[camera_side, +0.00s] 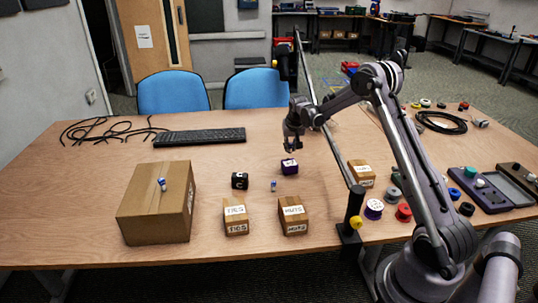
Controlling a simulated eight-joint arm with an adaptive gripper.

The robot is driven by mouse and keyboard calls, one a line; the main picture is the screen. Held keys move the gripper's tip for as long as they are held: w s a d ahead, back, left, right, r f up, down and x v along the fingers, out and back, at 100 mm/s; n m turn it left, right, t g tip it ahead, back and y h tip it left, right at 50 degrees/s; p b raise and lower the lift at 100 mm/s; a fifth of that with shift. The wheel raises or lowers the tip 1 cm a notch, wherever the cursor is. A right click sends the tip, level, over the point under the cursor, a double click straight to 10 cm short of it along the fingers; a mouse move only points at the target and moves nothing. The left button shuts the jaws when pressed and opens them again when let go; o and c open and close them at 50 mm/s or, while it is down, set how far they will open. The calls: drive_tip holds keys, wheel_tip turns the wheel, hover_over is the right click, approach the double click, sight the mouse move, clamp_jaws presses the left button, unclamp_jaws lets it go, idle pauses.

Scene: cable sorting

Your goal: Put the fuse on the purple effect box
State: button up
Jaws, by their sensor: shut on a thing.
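The purple effect box (289,167) sits upright on the middle of the table, a small dark box with a purple side. My gripper (291,148) is just above it, pointing down. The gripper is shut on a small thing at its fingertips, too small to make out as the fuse. I cannot tell whether this thing touches the box top. A small blue-and-white cylinder (273,185) stands on the table in front of the purple box. A similar one (162,184) is on the large cardboard box at the left.
A black box (240,180) is left of the purple box. Labelled cartons (236,217), (293,215) and (361,173) stand nearby. The large cardboard box (158,212), keyboard (200,137) and cables (100,130) are left. Spools (374,208) and a dark post (350,222) are right.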

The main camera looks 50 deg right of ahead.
drive_tip(key=shift+f, duration=2.05)
drive_tip(key=shift+f, duration=0.15)
drive_tip(key=o, duration=0.8)
